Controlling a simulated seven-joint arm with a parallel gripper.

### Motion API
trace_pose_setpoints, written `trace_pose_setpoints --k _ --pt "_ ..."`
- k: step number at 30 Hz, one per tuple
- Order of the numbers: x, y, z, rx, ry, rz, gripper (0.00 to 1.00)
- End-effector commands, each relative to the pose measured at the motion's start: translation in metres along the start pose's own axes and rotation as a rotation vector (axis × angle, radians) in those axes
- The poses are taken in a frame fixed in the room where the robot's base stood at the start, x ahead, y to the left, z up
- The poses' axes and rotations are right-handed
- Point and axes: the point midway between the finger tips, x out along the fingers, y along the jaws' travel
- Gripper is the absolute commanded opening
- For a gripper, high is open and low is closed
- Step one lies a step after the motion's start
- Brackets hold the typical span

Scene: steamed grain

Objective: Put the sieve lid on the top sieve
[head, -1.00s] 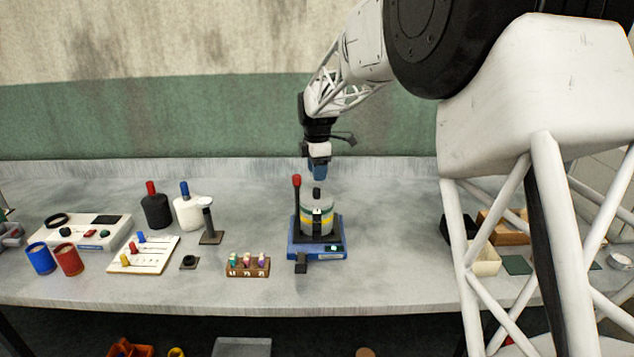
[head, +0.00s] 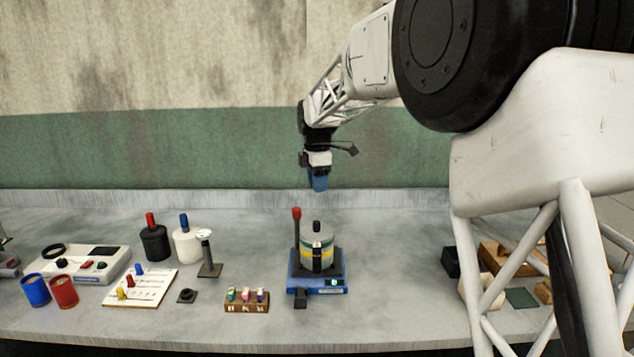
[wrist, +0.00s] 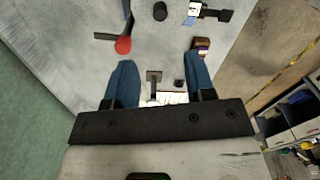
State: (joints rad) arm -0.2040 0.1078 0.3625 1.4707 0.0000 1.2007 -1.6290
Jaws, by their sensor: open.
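The sieve stack (head: 303,252), with grey, yellow and green bands, stands upright on a blue shaker base (head: 305,288) mid-bench. A grey lid (head: 327,234) with a black knob (head: 316,226) sits on top of it and looks level. A black clamp piece shows at the stack's front. The knob also shows at the top of the wrist view (wrist: 160,11). My gripper (head: 319,185) hangs above and clear of the knob. Its blue fingers are apart and empty in the wrist view (wrist: 156,68). The fine seating of the lid is too small to tell.
A red-tipped lever (head: 296,214) stands just left of the stack. Black and white bottles (head: 187,244), a post stand (head: 208,255) and a small vial rack (head: 247,300) are to the left. Boxes (head: 505,257) lie right. Bench around the base is mostly free.

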Motion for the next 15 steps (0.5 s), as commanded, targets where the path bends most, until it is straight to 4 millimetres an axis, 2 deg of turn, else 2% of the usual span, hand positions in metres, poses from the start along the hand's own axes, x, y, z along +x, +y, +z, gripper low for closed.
trace_pose_setpoints --k 15 --pt "-0.0019 -0.0035 0.0011 0.012 0.0 0.002 0.5"
